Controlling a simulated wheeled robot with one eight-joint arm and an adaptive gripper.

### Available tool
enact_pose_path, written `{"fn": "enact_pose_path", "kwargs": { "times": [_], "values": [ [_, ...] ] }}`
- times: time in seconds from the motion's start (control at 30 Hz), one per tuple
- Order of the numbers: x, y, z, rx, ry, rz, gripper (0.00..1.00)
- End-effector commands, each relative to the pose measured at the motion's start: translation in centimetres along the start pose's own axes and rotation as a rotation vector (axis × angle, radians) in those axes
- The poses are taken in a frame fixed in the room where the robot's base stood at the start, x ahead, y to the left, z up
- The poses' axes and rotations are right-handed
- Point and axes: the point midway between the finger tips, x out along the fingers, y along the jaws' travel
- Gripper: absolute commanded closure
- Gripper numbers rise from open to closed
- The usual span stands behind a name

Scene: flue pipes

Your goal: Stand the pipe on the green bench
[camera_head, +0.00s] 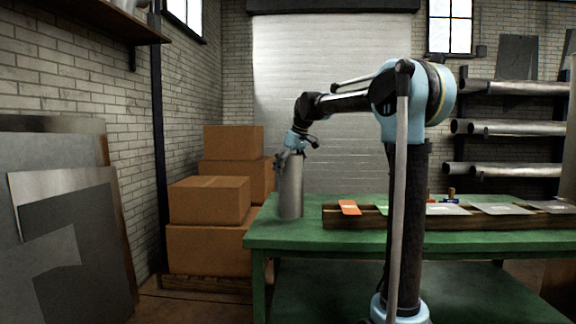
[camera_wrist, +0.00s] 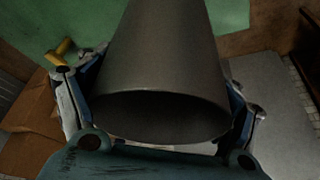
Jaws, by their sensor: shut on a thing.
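The pipe (camera_head: 291,187) is a grey metal cylinder. In the head view it hangs upright from my gripper (camera_head: 289,157), over the left end of the green bench (camera_head: 265,232). Its lower end appears at or just above the bench top; I cannot tell whether it touches. In the wrist view the pipe (camera_wrist: 160,60) fills the middle, its dark open mouth toward the camera. The blue fingers of my gripper lie on both sides of it, shut on the pipe near its upper end. Its far end is out of the wrist frame.
A long wooden tray (camera_head: 370,218) with an orange card (camera_head: 348,207) and grey plates lies on the bench, right of the pipe. Cardboard boxes (camera_head: 208,200) are stacked left of the bench. Racked pipes (camera_head: 515,128) are at the right wall. Metal sheets (camera_head: 65,230) lean at left.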

Motion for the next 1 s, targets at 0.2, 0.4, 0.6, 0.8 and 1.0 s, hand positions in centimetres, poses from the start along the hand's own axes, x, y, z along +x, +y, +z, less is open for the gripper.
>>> {"fn": "enact_pose_path", "kwargs": {
  "times": [0.2, 0.4, 0.6, 0.8, 1.0],
  "values": [
    [1.6, -0.1, 0.5, -0.002, 0.0, -0.001, 0.67],
    [2.9, -0.1, 1.1, -0.002, 0.0, -0.001, 0.67],
    [3.8, -0.1, 1.5, -0.002, 0.0, -0.001, 0.67],
    [4.1, -0.2, 1.6, -0.002, 0.0, -0.001, 0.67],
    [4.2, -0.2, 1.6, -0.002, 0.0, -0.001, 0.67]
  ]
}}
